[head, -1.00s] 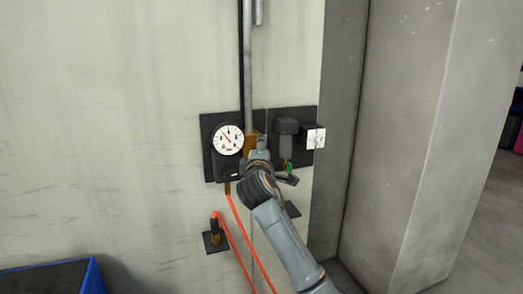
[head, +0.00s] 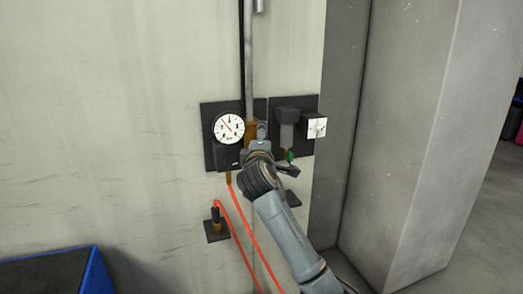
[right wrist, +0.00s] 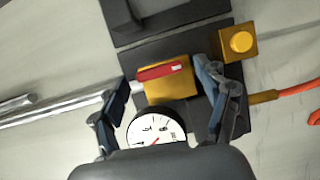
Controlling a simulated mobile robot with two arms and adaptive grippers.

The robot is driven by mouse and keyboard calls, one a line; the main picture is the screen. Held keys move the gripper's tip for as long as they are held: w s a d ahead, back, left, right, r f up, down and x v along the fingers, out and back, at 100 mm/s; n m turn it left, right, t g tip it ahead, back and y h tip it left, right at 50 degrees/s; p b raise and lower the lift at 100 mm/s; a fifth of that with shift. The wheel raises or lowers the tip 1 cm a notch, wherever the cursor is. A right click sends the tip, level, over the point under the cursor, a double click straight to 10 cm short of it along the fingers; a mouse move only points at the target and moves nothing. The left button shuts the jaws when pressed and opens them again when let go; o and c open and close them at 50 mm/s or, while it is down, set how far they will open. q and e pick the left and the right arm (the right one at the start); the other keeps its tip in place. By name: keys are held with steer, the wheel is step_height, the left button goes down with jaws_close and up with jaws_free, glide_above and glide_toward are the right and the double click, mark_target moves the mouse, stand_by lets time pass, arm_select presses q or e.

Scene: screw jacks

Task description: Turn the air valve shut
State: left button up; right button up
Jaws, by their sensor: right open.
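The air valve is a yellow block (right wrist: 172,86) with a red lever (right wrist: 163,71) across it, in the right wrist view. In the head view only part of the brass-coloured block (head: 250,133) shows beside the gauge, behind my arm. My right gripper (right wrist: 163,74) is open, with one finger on each side of the valve. Whether the fingers touch it I cannot tell. In the head view my right gripper (head: 261,146) is in front of the panel, its fingers mostly hidden. My left gripper is in neither view.
A white dial gauge (head: 229,128) is close by on the dark wall panel (head: 209,113). A yellow square fitting with a round button (right wrist: 240,42) is near the right finger. An orange hose (head: 240,250) hangs below. A concrete pillar (head: 400,130) stands on the right.

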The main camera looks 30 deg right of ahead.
steer(key=v, duration=1.1)
